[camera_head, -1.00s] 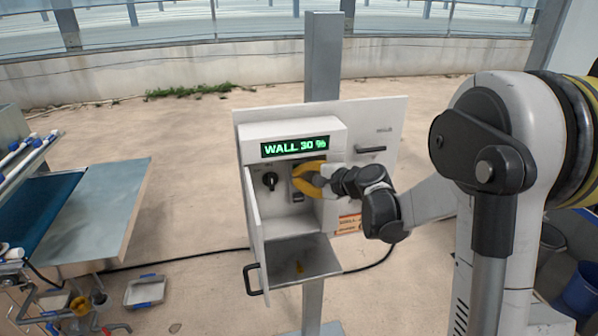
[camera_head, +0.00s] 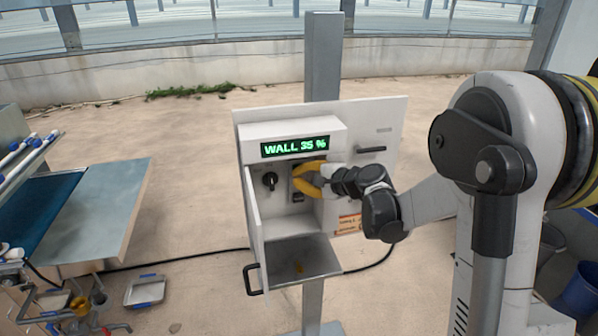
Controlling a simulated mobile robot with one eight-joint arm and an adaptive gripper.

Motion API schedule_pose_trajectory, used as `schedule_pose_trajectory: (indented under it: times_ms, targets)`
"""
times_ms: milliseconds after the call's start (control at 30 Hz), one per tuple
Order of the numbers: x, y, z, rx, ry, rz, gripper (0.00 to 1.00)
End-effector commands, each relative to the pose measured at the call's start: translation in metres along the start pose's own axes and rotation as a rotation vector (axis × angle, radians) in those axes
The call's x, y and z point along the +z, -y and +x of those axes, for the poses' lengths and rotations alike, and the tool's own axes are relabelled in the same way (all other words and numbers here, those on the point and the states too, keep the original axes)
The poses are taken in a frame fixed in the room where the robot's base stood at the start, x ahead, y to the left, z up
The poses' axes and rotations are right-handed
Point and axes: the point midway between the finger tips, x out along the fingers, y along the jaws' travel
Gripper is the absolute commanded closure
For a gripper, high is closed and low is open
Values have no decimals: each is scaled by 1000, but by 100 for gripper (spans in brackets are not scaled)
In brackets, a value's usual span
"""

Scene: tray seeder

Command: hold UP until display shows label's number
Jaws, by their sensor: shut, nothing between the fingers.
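My gripper (camera_head: 300,178), with yellow fingers, is shut and empty at the dark button panel (camera_head: 297,196) below the display. The fingers cover the upper part of the panel, so I cannot tell whether they touch the UP button. A black knob (camera_head: 270,181) sits left of the panel. An orange label (camera_head: 349,223) is on the right side, partly behind my arm, and its print is too small to read.
A conveyor with a metal plate (camera_head: 105,205) stands at left. A white tray (camera_head: 145,290) lies on the ground. A blue bucket (camera_head: 583,290) is at right.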

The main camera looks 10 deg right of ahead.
Motion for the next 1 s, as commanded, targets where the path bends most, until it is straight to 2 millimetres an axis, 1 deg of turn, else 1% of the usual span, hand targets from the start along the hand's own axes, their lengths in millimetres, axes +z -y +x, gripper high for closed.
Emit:
schedule_pose_trajectory:
  times_ms: [367, 733, 1000]
  targets:
    - [0, 0, 0, 0, 0, 0, 100]
    - [7, -7, -13, 0, 0, 0, 100]
    - [7, -7, -14, 0, 0, 0, 100]
